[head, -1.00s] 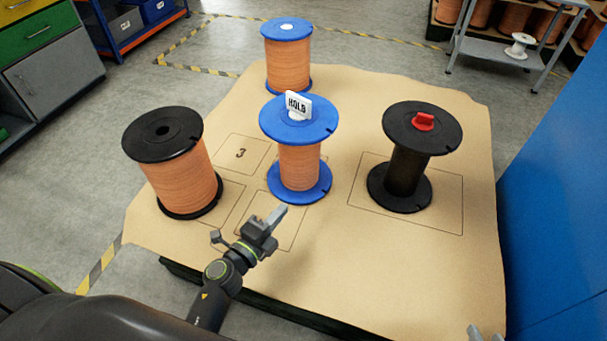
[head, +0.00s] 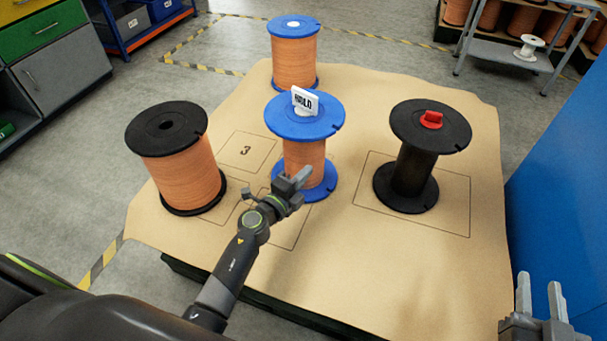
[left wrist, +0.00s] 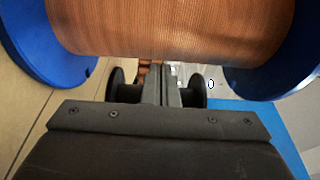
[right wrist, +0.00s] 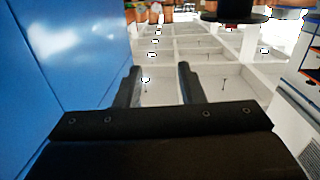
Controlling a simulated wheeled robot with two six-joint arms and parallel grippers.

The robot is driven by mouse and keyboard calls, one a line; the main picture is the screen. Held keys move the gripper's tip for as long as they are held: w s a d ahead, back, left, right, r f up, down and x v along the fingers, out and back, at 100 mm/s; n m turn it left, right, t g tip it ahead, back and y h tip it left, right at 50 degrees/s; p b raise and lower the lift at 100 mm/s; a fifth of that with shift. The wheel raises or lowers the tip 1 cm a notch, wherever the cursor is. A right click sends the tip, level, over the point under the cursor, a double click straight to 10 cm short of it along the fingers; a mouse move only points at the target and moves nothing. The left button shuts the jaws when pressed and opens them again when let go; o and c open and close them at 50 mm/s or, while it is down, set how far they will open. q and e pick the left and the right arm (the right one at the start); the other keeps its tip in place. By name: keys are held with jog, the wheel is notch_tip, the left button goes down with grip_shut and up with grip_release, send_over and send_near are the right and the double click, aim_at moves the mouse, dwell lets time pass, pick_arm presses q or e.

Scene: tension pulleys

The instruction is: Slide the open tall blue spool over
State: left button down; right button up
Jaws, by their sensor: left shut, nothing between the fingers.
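A blue-flanged spool wound with copper wire (head: 303,158) stands upright mid-table with a white HOLD tag (head: 305,101) on top. A second blue-flanged copper spool (head: 294,62) stands behind it, a white disc at its top centre. My left gripper (head: 301,175) is shut and empty, in front of the tagged spool's lower part; I cannot tell if they touch. In the left wrist view the copper winding (left wrist: 180,28) fills the top, above the shut fingers (left wrist: 170,85). My right gripper (head: 540,290) is open and empty at the lower right, off the table edge.
A black-flanged copper spool (head: 178,170) stands left. A bare black spool with a red knob (head: 431,120) stands right, inside a drawn rectangle. A square marked 3 (head: 246,151) is empty. A blue panel (head: 560,200) rises beyond the right table edge.

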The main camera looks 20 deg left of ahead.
aim_at(296, 163)
pick_arm(q)
jog(key=shift+w+a, duration=0.15)
jog(key=shift+w, duration=0.05)
pick_arm(e)
jog(key=shift+r+t, duration=0.4)
jog(key=shift+r, duration=0.15)
